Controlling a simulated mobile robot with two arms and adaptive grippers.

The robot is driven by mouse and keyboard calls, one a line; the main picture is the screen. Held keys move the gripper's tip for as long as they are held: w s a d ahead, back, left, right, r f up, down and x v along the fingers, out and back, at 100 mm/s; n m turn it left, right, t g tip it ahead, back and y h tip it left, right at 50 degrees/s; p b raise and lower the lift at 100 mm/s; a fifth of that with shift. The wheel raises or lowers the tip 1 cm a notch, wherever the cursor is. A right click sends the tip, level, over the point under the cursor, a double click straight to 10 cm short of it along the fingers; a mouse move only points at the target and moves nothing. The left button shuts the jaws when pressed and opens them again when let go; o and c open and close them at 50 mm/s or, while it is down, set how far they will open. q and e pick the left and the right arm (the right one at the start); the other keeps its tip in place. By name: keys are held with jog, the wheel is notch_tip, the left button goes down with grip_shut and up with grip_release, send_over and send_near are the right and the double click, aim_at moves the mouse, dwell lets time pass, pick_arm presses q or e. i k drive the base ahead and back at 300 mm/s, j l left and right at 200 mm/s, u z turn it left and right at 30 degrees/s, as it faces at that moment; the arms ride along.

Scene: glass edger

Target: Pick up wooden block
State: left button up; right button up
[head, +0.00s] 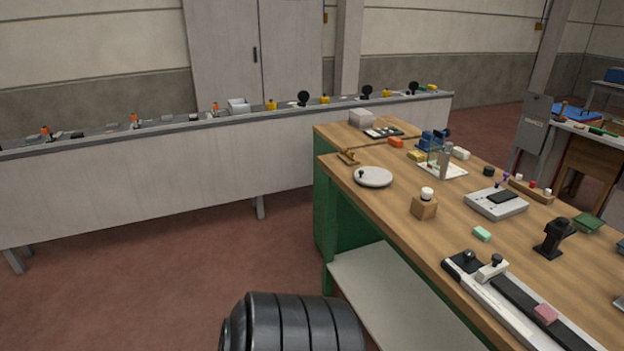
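A small wooden block (424,208) stands on the wooden workbench (395,190), near its left edge. A white round-topped piece (427,193) sits on top of the block. Neither of my grippers shows in the head view, so I cannot see whether they are open or shut. Nothing hides the block's near faces.
A round white dish (373,177) lies left of the block and a grey device (496,204) right of it. A green bar (482,234), a black stand (553,238) and a long rail tool (515,305) are nearer. A long grey counter (150,180) runs behind.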

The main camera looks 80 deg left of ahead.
aim_at(423, 209)
jog(key=u, duration=1.9)
jog(key=i+l+z, duration=0.45)
jog(key=i, duration=0.25)
